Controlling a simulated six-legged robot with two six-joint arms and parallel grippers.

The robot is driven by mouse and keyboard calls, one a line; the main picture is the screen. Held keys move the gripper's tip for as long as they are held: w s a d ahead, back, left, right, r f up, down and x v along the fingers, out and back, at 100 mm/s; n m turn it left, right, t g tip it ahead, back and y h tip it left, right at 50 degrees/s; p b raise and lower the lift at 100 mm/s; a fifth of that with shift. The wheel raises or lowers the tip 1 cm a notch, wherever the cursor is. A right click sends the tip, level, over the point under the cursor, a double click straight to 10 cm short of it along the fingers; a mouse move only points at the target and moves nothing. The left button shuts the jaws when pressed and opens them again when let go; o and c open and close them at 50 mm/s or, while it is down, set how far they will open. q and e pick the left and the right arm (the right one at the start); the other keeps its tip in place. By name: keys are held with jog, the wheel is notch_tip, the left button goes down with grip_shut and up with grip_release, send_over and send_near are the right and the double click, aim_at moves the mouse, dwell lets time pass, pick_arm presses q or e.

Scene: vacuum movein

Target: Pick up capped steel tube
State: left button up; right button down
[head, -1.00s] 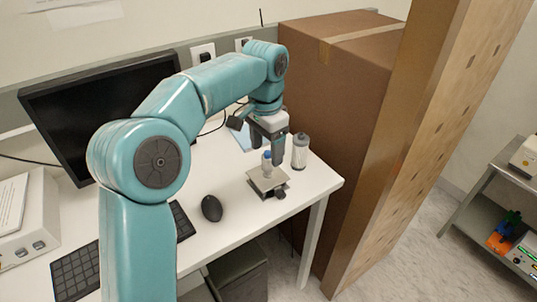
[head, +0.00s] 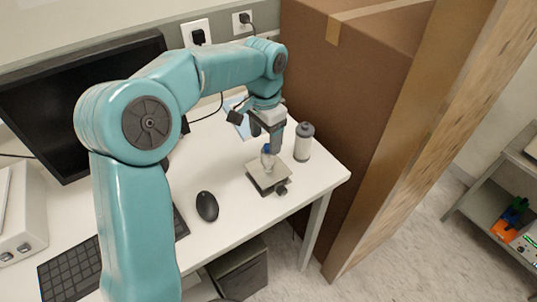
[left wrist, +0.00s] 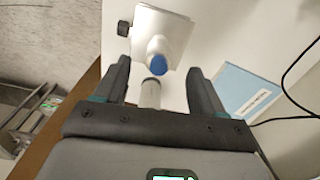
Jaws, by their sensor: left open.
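A pale cylindrical tube with a dark cap (head: 303,143) stands upright on the white desk, near its right end. It looks like the capped steel tube. A smaller clear bottle with a blue cap (head: 268,158) stands left of it on a small square metal plate (head: 258,180). My left gripper (head: 266,136) is open and points down close above the bottle, left of the tube. In the left wrist view, the blue cap (left wrist: 157,64) shows between the open fingers, and a pale cylinder (left wrist: 150,94) shows nearer the palm. My right gripper is not in view.
A knob (head: 282,190) sticks out from the plate. A black mouse (head: 207,206), a keyboard (head: 70,272) and a monitor (head: 85,95) are on the desk's left. A blue booklet (head: 238,118) lies behind. Tall cardboard boxes (head: 350,110) stand against the desk's right side.

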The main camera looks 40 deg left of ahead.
aim_at(267, 146)
pick_arm(q)
jog(key=f, duration=0.3)
jog(key=shift+w+a, duration=0.1)
jog(key=shift+a, duration=0.2)
jog(key=shift+w+f, duration=0.15)
jog(key=shift+f, duration=0.1)
jog(key=shift+d+f+p, duration=0.3)
notch_tip(267, 146, down, 4)
jog(key=shift+f+p, duration=0.2)
jog(key=shift+p, duration=0.4)
jog(key=shift+w+f, duration=0.1)
jog(key=shift+d, duration=0.15)
jog(key=shift+c, duration=1)
jog(key=shift+s, duration=0.2)
jog(key=c, duration=1)
jog(key=shift+w, duration=0.1)
